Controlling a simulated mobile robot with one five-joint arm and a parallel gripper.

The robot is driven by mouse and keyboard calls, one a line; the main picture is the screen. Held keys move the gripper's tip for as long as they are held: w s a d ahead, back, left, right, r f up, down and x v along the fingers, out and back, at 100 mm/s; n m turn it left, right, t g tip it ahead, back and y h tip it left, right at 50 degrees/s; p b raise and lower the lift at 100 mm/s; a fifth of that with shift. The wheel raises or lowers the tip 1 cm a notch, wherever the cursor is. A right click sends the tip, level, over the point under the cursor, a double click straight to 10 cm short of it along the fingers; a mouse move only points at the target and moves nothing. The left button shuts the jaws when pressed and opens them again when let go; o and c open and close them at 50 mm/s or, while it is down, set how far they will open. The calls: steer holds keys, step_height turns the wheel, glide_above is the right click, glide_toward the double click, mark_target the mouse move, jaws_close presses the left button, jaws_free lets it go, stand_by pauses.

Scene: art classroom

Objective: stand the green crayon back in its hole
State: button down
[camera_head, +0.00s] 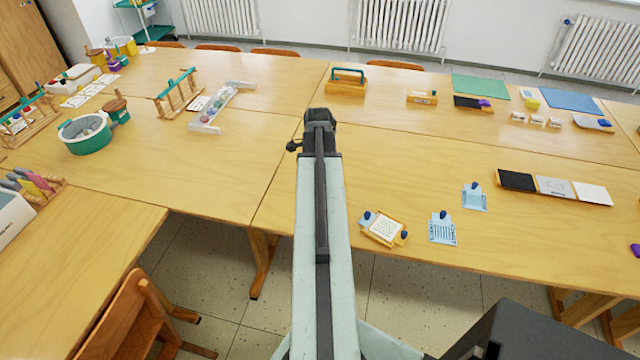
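I cannot make out a green crayon or a block with crayon holes for certain in this view. My arm reaches forward over the tables from the bottom middle. My gripper (319,118) is at its far end, above the near-middle table. I see it from behind, so its fingers and anything between them are hidden. A small wooden block (422,98) with tiny pale and dark items on top stands at the back, right of my gripper. It is too small to tell whether it has holes.
Wooden tables (240,170) fill the view. A wooden carrier with a green handle (347,82) stands behind my gripper. A teal-rimmed tub (86,134) is at left. Cards (442,230) and a small clipboard (383,229) lie at right. A chair (125,315) stands at lower left.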

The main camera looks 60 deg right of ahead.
steer(key=shift+f+b, duration=0.3)
steer(key=shift+b, duration=0.05)
stand_by(0.3)
steer(key=c, duration=1.3)
jaws_free()
steer(key=shift+o, duration=1.1)
steer(key=shift+r, duration=0.1)
step_height(320, 180, up, 6)
steer(key=p, duration=0.6)
